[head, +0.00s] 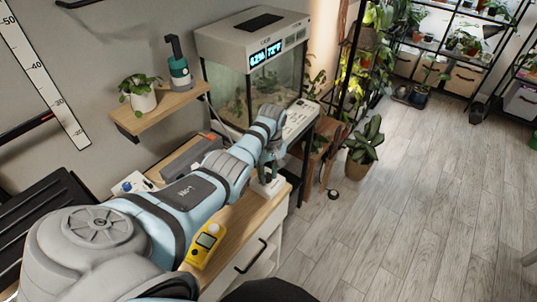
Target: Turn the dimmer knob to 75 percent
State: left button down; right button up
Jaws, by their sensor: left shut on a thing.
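My left arm reaches from the lower left across the wooden cabinet top. My left gripper (270,171) points down at the small white dimmer box (266,188) near the top's far right corner. Its fingers are shut on the dimmer knob, which they hide. The knob's pointer and any scale marks are hidden or too small to read. My right gripper is not in view.
A glass terrarium (233,92) with a lit display stands behind the gripper, a white panel (300,119) beside it. A yellow meter (205,244) lies on the cabinet top (232,222). A wall shelf (160,108) holds a potted plant (140,93) and green sprayer (179,68).

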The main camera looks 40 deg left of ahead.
aim_at(270, 177)
pick_arm(q)
jog(key=m+p, duration=0.2)
jog(key=m, duration=0.2)
jog(key=shift+r+m, duration=0.15)
jog(key=shift+m, duration=0.15)
jog(key=m+p, duration=0.2)
jog(key=m, duration=0.3)
jog(key=shift+t, duration=0.3)
jog(key=c, duration=1.3)
grip_release()
notch_tip(270, 177, up, 12)
jog(key=shift+d, duration=0.3)
